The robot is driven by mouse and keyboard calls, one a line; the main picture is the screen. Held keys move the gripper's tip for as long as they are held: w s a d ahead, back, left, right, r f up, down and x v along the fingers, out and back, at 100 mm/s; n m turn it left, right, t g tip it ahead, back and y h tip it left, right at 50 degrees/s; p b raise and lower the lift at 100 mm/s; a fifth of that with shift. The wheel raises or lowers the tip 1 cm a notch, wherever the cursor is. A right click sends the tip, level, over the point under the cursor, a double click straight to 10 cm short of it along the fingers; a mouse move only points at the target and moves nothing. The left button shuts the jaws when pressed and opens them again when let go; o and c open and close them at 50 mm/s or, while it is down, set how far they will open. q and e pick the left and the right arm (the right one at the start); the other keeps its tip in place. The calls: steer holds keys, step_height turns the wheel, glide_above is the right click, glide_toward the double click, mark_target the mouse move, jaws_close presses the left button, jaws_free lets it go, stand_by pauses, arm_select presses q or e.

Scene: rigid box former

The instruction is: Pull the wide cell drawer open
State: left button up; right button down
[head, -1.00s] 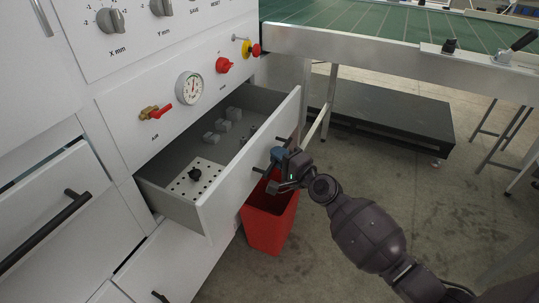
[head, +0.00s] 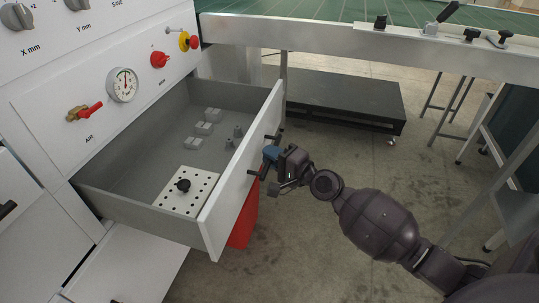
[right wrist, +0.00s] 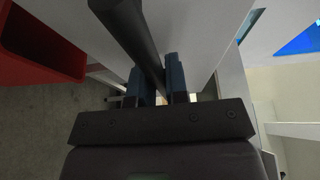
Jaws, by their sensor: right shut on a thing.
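The wide cell drawer (head: 243,172) stands well open from the white cabinet in the head view. Its grey inside shows a white perforated plate with a black knob (head: 183,186) and several small grey blocks (head: 204,128). My right gripper (head: 271,160) is shut on the dark bar handle (head: 254,172) on the drawer's front. In the right wrist view the handle (right wrist: 130,35) runs between the two blue-grey fingers (right wrist: 157,85). My left gripper is in neither view.
A red bin (head: 243,222) stands on the floor under the drawer, partly hidden by the drawer front. A green-topped table (head: 330,36) is at the back, with a low black platform (head: 345,102) beneath. Open floor lies to the right of the drawer.

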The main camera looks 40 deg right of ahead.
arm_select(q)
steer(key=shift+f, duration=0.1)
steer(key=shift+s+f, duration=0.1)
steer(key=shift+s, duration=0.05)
arm_select(e)
steer(key=c, duration=1.1)
jaws_free()
steer(key=shift+c, duration=0.2)
arm_select(q)
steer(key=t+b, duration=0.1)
steer(key=b, duration=0.2)
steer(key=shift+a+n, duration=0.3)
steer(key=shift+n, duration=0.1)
arm_select(e)
steer(key=v, duration=1)
steer(key=shift+s+d, duration=0.15)
steer(key=shift+s, duration=0.2)
